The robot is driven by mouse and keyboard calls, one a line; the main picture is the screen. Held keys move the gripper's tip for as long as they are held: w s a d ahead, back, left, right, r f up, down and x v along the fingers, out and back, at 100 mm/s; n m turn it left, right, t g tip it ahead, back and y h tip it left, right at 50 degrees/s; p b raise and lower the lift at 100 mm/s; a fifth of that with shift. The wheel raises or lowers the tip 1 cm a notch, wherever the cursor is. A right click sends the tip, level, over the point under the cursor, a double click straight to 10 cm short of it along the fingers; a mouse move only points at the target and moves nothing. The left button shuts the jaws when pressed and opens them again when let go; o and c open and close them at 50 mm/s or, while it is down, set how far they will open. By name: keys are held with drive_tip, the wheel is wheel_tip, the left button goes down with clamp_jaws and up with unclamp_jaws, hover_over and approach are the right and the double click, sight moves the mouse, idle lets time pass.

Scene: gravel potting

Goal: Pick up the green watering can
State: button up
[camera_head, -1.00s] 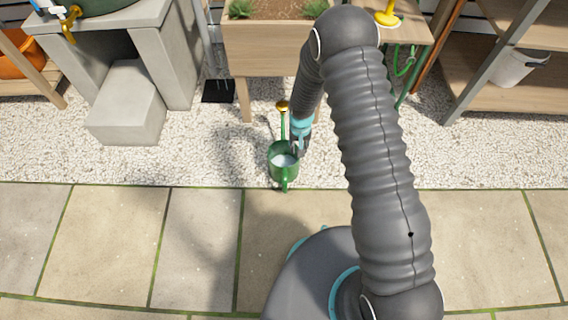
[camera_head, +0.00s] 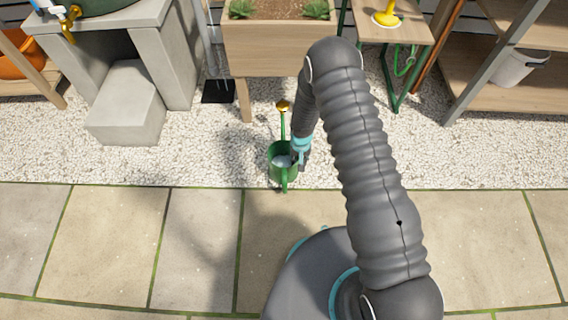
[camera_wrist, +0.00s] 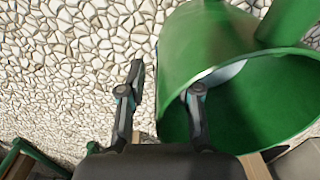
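The green watering can (camera_head: 282,177) stands upright on the gravel just behind the paving edge. Its spout with a brass-coloured rose points away, and its handle faces me. Something pale shows inside it. My gripper (camera_head: 298,157) is at the can's right rim. In the wrist view the can (camera_wrist: 180,55) fills the upper right, its open mouth facing the camera. My gripper (camera_wrist: 163,100) is open there, with the rim wall between its fingers: the left finger over gravel outside, the right finger over the mouth. I cannot tell whether either finger touches the can.
A wooden planter (camera_head: 275,50) stands behind the can, its leg close to the spout. A concrete block (camera_head: 127,110) is to the left. A small table (camera_head: 405,32) with a yellow object and wooden shelves (camera_head: 515,95) are at the right. Gravel left of the can is clear.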

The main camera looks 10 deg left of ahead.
clamp_jaws()
drive_tip(key=shift+r, duration=0.1)
